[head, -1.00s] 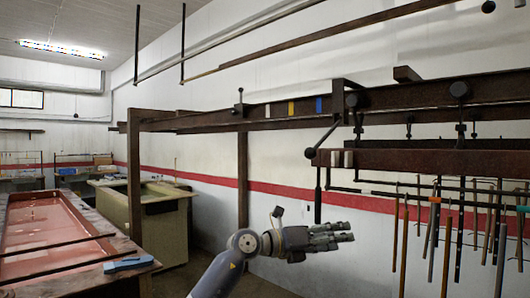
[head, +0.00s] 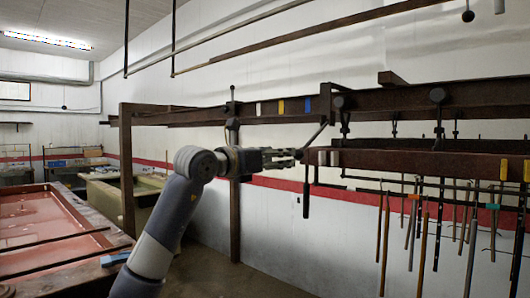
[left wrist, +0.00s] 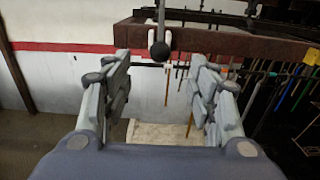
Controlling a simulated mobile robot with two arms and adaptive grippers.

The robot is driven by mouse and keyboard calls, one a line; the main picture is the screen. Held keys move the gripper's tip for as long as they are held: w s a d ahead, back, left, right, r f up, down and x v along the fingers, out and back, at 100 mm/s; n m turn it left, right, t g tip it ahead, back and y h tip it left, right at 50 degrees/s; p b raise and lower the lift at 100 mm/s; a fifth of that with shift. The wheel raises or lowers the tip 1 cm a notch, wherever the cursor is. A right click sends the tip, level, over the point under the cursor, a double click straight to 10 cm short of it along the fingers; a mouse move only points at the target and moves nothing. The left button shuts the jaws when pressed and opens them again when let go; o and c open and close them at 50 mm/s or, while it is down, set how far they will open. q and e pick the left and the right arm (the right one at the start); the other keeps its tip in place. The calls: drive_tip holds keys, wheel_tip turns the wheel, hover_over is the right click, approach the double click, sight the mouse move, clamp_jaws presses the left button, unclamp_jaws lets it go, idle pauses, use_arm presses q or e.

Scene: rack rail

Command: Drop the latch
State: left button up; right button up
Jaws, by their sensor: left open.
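A slanted latch lever (head: 317,134) hangs from the upper rail (head: 370,102) by the near end of the lower brown beam (head: 420,165). In the left wrist view its dark ball knob (left wrist: 159,50) hangs in front of the beam (left wrist: 230,40). My left gripper (head: 298,155) is open at the lever's lower end, with its fingertips covering the knob in the head view. In the left wrist view, the knob appears between the spread fingers (left wrist: 160,62), near the tips; I cannot tell whether they touch it. My right gripper is not in view.
Several rods and tools (head: 420,225) hang below the beam on the right. A dark vertical handle (head: 306,198) hangs just under the gripper. Another lever (head: 232,105) stands on the rail further left. A reddish tank (head: 45,215) is at left.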

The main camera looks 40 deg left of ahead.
use_arm(q)
drive_tip(key=shift+w+d+f+p, duration=0.15)
drive_tip(key=shift+w+p, duration=1.2)
drive_tip(key=shift+w, duration=0.85)
drive_tip(key=shift+w+d+r+p, duration=0.15)
drive_tip(key=shift+w+p, duration=1.15)
drive_tip(key=shift+w, duration=0.9)
drive_tip(key=shift+f, duration=0.1)
drive_tip(key=c, duration=1)
drive_tip(key=shift+o, duration=0.2)
